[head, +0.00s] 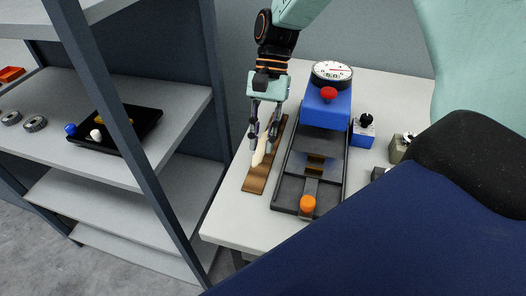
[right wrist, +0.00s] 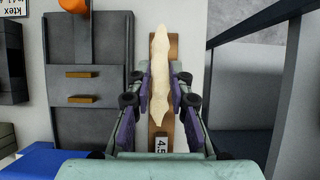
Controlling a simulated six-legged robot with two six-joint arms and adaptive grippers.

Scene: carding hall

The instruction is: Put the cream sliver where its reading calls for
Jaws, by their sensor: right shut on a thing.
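The cream sliver (head: 259,154) is a pale, slim strand. It lies along a brown wooden strip (head: 254,184) on the white table. My right gripper (head: 263,134) points down over the strip and is shut on the sliver. In the right wrist view the sliver (right wrist: 160,75) runs lengthwise between the purple finger pads, its far end narrowing. I cannot tell whether it touches the strip. My left gripper is not in view.
The device's dark bed (head: 283,184) has an orange knob (head: 308,203) and lies close right of the strip. Small blocks with black knobs (head: 363,131) stand further right. At left, a shelf (head: 180,99) holds a black tray (head: 142,131) with small coloured pieces, and grey rings (head: 35,124).

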